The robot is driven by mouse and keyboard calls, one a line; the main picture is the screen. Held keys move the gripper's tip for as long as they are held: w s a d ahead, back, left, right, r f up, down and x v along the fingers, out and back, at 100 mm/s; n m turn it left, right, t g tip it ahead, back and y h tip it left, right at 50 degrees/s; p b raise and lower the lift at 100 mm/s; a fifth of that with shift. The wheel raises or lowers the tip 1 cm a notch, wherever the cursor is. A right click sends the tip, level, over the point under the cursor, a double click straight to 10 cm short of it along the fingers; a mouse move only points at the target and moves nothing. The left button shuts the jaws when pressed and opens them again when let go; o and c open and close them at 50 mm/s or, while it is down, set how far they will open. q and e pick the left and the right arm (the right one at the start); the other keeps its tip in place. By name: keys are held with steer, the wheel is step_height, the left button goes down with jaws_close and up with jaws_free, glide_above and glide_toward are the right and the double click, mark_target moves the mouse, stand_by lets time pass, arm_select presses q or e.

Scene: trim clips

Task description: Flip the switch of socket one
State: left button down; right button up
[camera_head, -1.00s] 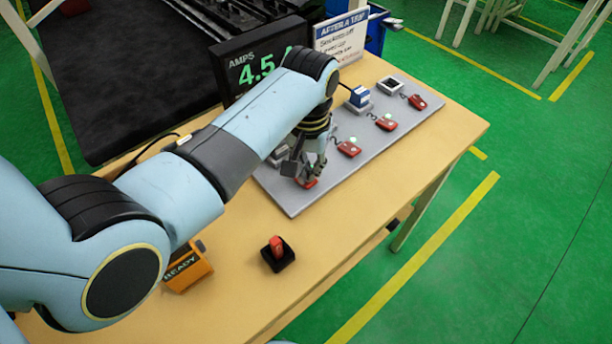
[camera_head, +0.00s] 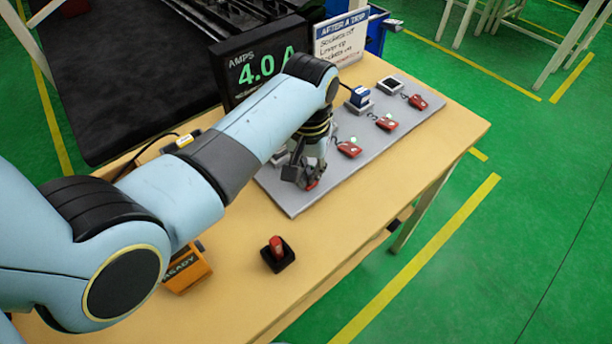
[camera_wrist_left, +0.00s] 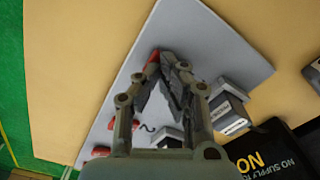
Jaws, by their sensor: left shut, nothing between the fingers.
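A grey board (camera_head: 296,203) on the table carries a row of red switches. The switch of socket one (camera_head: 313,185) is at the near left end, mostly hidden under my left gripper (camera_head: 308,175). In the left wrist view its red edge (camera_wrist_left: 153,57) shows at the closed fingertips of the gripper (camera_wrist_left: 164,56). The gripper is shut and empty, its tips at or very near the switch; I cannot tell whether they touch. Switches two (camera_head: 349,149), three (camera_head: 386,123) and four (camera_head: 417,102) lie further along. My right gripper is not in view.
A display (camera_head: 262,68) reads 4.0 A, beside a white sign (camera_head: 341,38). A blue plug (camera_head: 359,96) and a dark-faced socket (camera_head: 390,86) are on the board. A red lever in a black base (camera_head: 277,253) and an orange READY box (camera_head: 187,268) stand in front.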

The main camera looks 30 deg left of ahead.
arm_select(q)
steer(key=shift+f, duration=0.1)
step_height(320, 180, up, 3)
steer(key=p, duration=0.3)
steer(key=shift+r, duration=2)
